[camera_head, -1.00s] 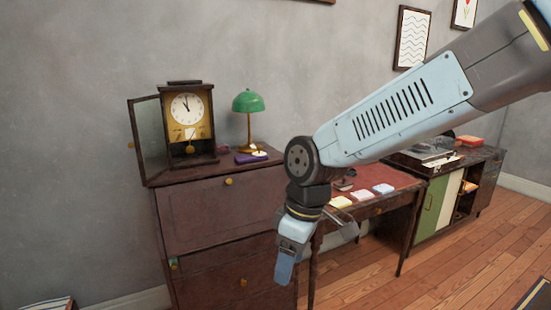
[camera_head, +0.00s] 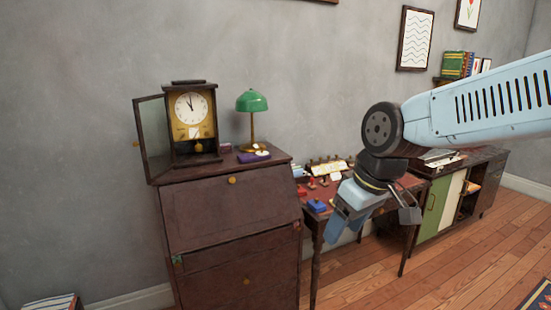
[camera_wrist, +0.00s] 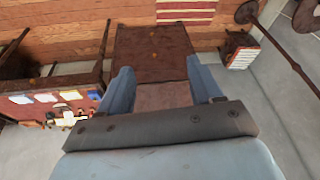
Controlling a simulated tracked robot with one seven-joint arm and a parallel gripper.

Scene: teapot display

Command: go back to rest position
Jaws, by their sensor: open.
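My gripper (camera_head: 373,222) hangs in front of the red-topped desk in the head view, below my pale blue arm. Its two fingers are apart and nothing is between them. In the wrist view, my gripper (camera_wrist: 163,80) shows both blue fingers spread, with the dark brown cabinet (camera_wrist: 152,50) in the background between them. The same cabinet (camera_head: 225,215) stands left of my gripper in the head view. My arm hides part of the wall and the desk's right end.
A clock (camera_head: 190,118) with its glass door open, a green lamp (camera_head: 251,102) and a purple item (camera_head: 253,157) stand on the cabinet. The desk (camera_head: 330,208) bears small items. A low sideboard (camera_head: 438,205) stands right. Wooden floor (camera_head: 450,265) is open in front.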

